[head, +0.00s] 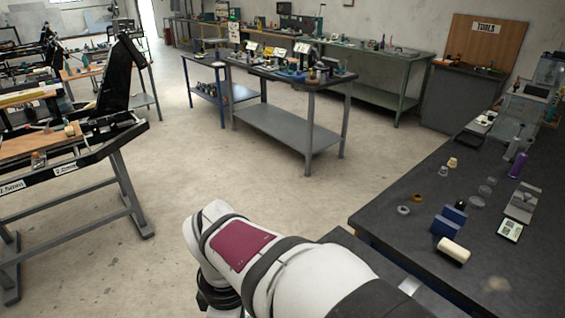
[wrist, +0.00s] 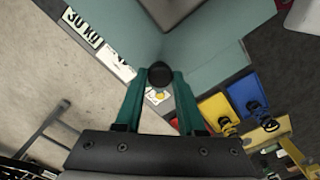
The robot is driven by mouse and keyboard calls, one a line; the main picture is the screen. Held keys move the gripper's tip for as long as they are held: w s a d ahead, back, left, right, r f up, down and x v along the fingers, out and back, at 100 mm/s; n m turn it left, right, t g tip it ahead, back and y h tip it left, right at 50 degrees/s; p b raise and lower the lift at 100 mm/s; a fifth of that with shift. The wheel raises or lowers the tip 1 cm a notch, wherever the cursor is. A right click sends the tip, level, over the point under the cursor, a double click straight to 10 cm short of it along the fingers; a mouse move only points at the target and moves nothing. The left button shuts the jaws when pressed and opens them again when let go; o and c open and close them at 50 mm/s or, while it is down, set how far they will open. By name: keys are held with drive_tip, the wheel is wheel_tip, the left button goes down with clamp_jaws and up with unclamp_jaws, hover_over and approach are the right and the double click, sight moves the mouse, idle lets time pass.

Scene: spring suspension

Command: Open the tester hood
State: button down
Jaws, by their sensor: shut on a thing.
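In the wrist view, my gripper (wrist: 160,82) has its two teal fingers closed in on a round black knob (wrist: 159,72). The knob stands in front of large grey-green panels (wrist: 210,55), which look like the tester hood. I cannot tell from this view how far the hood is open. In the head view my white arm reaches away at the bottom, and neither the gripper nor the hood can be made out there.
A "30 KG" label (wrist: 82,27) is upper left. In the head view, a dark bench (head: 385,225) with small parts stands right; open floor (head: 215,165) lies beyond my arm.

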drive_tip(key=s+a, duration=1.1)
drive_tip(key=shift+s+a, duration=0.25)
drive_tip(key=c, duration=0.5)
unclamp_jaws()
drive_tip(key=shift+r, duration=0.1)
wheel_tip(320, 180, up, 16)
drive_tip(key=shift+f, duration=0.2)
